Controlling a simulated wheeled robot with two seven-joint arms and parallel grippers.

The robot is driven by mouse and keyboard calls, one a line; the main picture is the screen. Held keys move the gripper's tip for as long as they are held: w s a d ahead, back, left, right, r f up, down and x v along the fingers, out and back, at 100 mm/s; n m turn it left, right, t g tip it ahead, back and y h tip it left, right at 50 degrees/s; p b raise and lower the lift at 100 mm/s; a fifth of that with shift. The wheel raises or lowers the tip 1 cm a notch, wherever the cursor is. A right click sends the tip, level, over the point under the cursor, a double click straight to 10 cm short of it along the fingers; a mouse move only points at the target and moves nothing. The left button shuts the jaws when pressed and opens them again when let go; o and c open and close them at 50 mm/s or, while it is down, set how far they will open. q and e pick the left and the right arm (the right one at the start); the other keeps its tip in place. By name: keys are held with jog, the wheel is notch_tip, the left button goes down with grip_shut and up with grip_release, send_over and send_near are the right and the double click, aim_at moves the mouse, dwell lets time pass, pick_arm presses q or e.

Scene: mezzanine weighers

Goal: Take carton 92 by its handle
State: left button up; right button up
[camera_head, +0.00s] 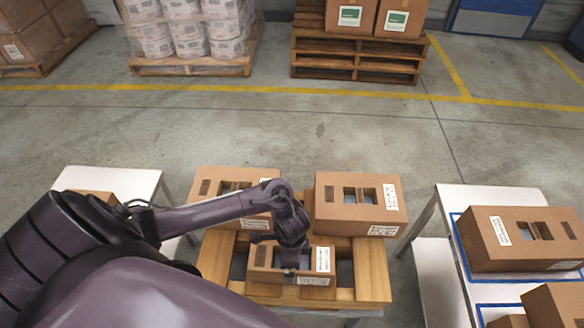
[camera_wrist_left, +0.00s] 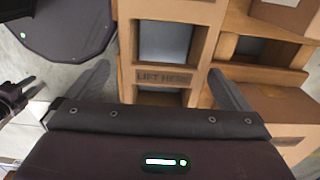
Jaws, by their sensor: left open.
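My left gripper (camera_head: 290,268) points down over the front carton (camera_head: 262,276) on the wooden stand. In the left wrist view the open left gripper (camera_wrist_left: 165,88) has one finger on each side of a cardboard strip, the handle (camera_wrist_left: 163,77), marked "LIFT HERE". The handle lies between two openings in the carton's top, and the fingers look apart from it. The gripper hides part of this carton in the head view. No carton number is readable, so I cannot tell which is 92. A dark claw-like shape (camera_wrist_left: 14,97) at the left edge may be my right gripper.
Two more cartons stand behind on the stand, at left (camera_head: 204,187) and right (camera_head: 330,208). The right white table (camera_head: 448,208) bears cartons within blue outlines. A white table (camera_head: 130,180) stands at left. Open floor (camera_head: 300,125) lies behind.

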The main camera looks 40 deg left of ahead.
pick_arm(q)
notch_tip(320, 180, down, 3)
jog(key=shift+w+a, duration=0.1)
jog(key=shift+w+f+b, duration=0.1)
jog(key=shift+f+b, duration=0.2)
jog(key=shift+f, duration=0.1)
jog(key=shift+r, duration=0.1)
jog(key=c, duration=1.6)
pick_arm(e)
jog(key=shift+w+d+f, duration=0.25)
jog(key=shift+w+f, duration=0.1)
jog(key=shift+w, duration=0.3)
